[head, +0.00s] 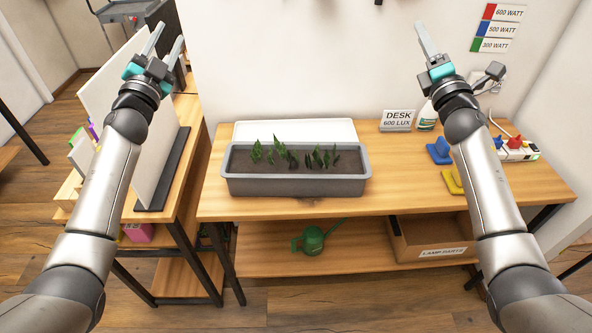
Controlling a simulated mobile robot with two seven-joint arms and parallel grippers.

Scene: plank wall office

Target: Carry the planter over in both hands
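The planter (295,185) is a long grey trough with dark soil and several small green plants. It stands upright on the wooden desk (400,195), towards its left side. A white flat tray or mat (340,127) lies directly behind it, partly hidden by it. My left gripper (164,46) is raised at the upper left, open and empty, well away from the planter. My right gripper (427,42) is raised at the upper right, also away from the planter. Only one of its fingers shows clearly, so its opening cannot be told.
A "DESK 600 LUX" sign (397,119), a spray bottle (427,116), blue (440,150) and yellow (453,181) items and a power strip (515,149) occupy the desk's right. A green watering can (313,239) and cardboard box (430,240) sit below. A white panel (150,130) stands left.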

